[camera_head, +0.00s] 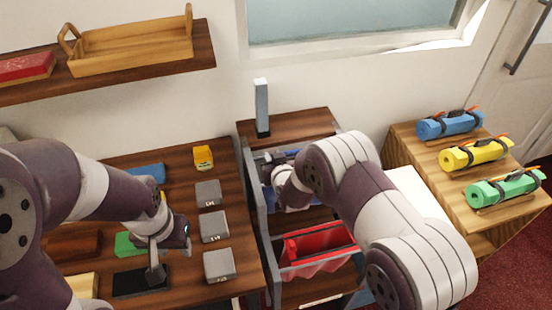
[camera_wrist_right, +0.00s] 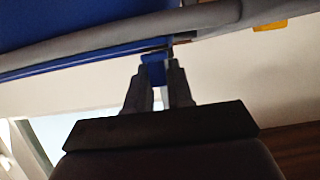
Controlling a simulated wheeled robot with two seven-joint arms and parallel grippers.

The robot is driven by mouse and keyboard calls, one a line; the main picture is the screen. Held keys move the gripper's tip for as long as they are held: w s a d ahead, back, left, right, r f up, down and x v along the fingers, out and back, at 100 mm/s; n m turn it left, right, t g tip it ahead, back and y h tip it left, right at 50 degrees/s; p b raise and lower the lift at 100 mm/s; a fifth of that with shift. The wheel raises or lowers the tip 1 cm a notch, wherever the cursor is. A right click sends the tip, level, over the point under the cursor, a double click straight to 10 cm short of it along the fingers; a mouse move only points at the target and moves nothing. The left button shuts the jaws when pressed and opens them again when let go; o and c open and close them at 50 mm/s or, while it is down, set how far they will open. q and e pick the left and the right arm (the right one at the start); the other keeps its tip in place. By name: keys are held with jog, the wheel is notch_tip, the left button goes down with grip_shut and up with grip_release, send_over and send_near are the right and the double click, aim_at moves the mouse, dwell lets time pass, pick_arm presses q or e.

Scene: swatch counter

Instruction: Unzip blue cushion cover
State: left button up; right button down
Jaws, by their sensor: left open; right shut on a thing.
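The blue cushion cover (camera_head: 268,160) sits in a rack compartment, mostly hidden behind my right arm in the head view. In the right wrist view the blue cover (camera_wrist_right: 75,22) spans the top, with a grey band along its lower edge. My right gripper (camera_wrist_right: 160,85) is shut on a small blue tab (camera_wrist_right: 153,68) just below that edge. I cannot tell how far the zip is open. My left gripper (camera_head: 155,270) is open above the left counter, by a black block (camera_head: 128,284), away from the cover.
A red cover (camera_head: 320,243) hangs in the rack's nearer compartment. Grey blocks (camera_head: 216,226) and coloured swatches lie on the left counter. Blue, yellow and green rolls (camera_head: 478,153) lie on the right cabinet. A wooden tray (camera_head: 130,50) stands on the wall shelf.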

jog(key=shift+a, duration=0.1)
jog(key=c, duration=1.1)
grip_release()
jog(key=shift+s+a, duration=0.1)
jog(key=shift+a, duration=0.1)
jog(key=shift+s+d+r, duration=0.15)
jog(key=shift+s, duration=0.15)
jog(key=b+v, duration=0.1)
jog(key=v, duration=1.1)
